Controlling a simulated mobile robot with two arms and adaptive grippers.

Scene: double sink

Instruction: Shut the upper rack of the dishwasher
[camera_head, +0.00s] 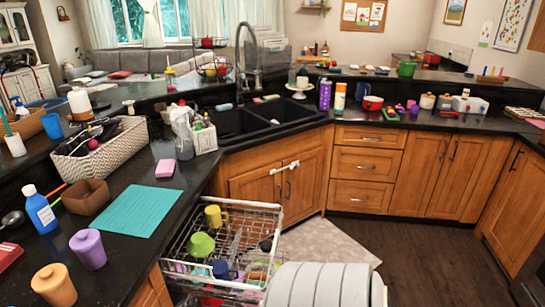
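The dishwasher's upper rack (244,204) is a white wire basket. In the head view it stands pulled out at the lower middle, to the right of the left counter's edge. It holds a yellow mug (214,215), a green bowl (200,245), a dark blue cup (222,270) and other small dishes and utensils. Purple and red items show low through the wires. The dishwasher's opening and the rails are hidden or out of view. Neither of my grippers is in view.
The left counter (112,252) carries a teal mat (139,209), a woven basket (104,152), a blue bottle (39,209) and lidded jars. A pale grey ribbed shape (318,287) fills the bottom middle; I cannot tell what it is. The dark floor (420,262) at right is clear.

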